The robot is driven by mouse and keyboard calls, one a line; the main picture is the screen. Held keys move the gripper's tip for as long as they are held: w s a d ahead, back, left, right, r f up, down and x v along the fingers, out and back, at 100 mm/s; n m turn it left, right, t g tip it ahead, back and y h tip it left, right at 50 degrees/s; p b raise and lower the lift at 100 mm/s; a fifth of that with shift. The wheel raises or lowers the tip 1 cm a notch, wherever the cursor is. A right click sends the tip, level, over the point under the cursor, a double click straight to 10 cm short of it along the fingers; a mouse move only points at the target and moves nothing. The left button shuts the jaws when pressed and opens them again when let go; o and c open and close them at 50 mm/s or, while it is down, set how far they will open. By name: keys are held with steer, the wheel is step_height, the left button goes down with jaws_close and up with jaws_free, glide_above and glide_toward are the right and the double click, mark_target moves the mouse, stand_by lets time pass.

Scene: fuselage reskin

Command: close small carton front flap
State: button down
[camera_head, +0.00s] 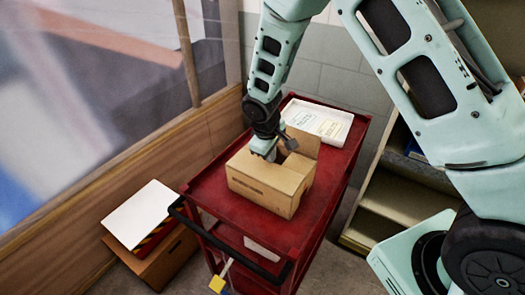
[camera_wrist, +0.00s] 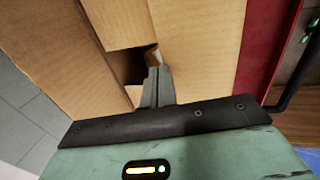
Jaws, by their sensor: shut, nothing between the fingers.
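The small brown carton (camera_head: 262,190) sits on the top of the red cart. One carton flap (camera_head: 303,141) stands raised at its back right. In the wrist view, cardboard panels lie to the left (camera_wrist: 60,50) and right (camera_wrist: 202,45) of my gripper, with a shorter panel (camera_wrist: 115,22) between them. A dark gap into the carton shows by the fingertips. My gripper (camera_head: 272,157) is shut and empty, low over the carton's top; its fingers also show in the wrist view (camera_wrist: 157,78). I cannot tell whether they touch the cardboard.
The red cart (camera_head: 215,190) has a raised rim and a black handle (camera_head: 235,250) at the front. A white tray or box with printed paper (camera_head: 315,120) lies behind the carton. A shelf unit (camera_head: 385,205) stands to the right. A box with a white top (camera_head: 142,213) sits on the left.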

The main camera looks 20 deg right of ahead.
steer(key=shift+s, duration=0.1)
steer(key=shift+s+a+r, duration=0.3)
steer(key=shift+s+a, duration=0.05)
steer(key=shift+a, duration=0.2)
